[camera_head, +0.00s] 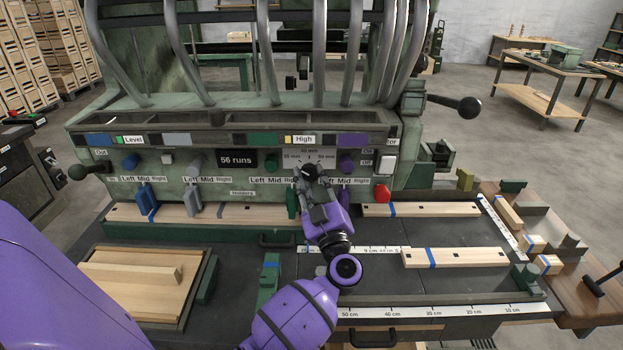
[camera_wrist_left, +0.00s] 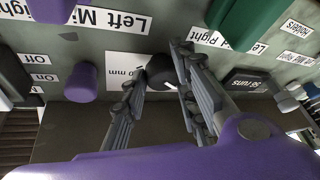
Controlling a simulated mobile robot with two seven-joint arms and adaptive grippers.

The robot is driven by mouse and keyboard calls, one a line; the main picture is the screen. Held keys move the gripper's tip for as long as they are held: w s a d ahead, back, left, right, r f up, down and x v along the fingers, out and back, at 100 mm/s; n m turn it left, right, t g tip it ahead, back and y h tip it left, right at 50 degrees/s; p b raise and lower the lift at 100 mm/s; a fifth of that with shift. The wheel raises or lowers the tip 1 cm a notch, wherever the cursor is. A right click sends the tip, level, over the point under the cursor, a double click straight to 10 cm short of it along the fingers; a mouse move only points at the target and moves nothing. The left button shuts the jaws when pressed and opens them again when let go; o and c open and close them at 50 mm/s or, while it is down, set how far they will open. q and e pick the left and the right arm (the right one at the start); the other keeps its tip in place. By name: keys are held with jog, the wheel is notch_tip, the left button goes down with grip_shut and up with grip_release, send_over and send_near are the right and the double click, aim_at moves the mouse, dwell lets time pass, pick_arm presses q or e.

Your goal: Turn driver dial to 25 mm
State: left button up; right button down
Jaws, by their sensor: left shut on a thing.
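The driver dial (camera_head: 311,170) is a black round knob on the green machine's front panel, below a grey label plate (camera_head: 310,157) with mm marks too small to read surely. My left gripper (camera_head: 314,188) reaches up to it from below, its grey fingers shut on the dial. In the left wrist view the dial (camera_wrist_left: 160,68) shows dark between the finger tips (camera_wrist_left: 158,82), beside a white label ending in "mm". The dial's pointer is hidden, so its setting cannot be read. My right gripper is not in view.
A purple knob (camera_head: 346,162) and red button (camera_head: 382,192) sit right of the dial. Green (camera_head: 292,202) and blue-grey (camera_head: 192,201) levers stand lower left. A display (camera_head: 237,159) reads "56 runs". Wooden boards (camera_head: 455,257) lie on the bench below.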

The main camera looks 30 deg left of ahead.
pick_arm(q)
jog(key=o, duration=1)
jog(key=shift+w+d+r, duration=0.1)
jog(key=shift+d+r, duration=0.1)
jog(key=shift+r, duration=0.1)
jog(key=shift+f, duration=0.1)
jog(key=shift+s+d+f, duration=0.15)
jog(key=shift+s+f, duration=0.05)
jog(key=shift+s, duration=0.05)
jog(key=v, duration=1.1)
jog(key=shift+s, duration=0.15)
jog(key=shift+d, duration=0.15)
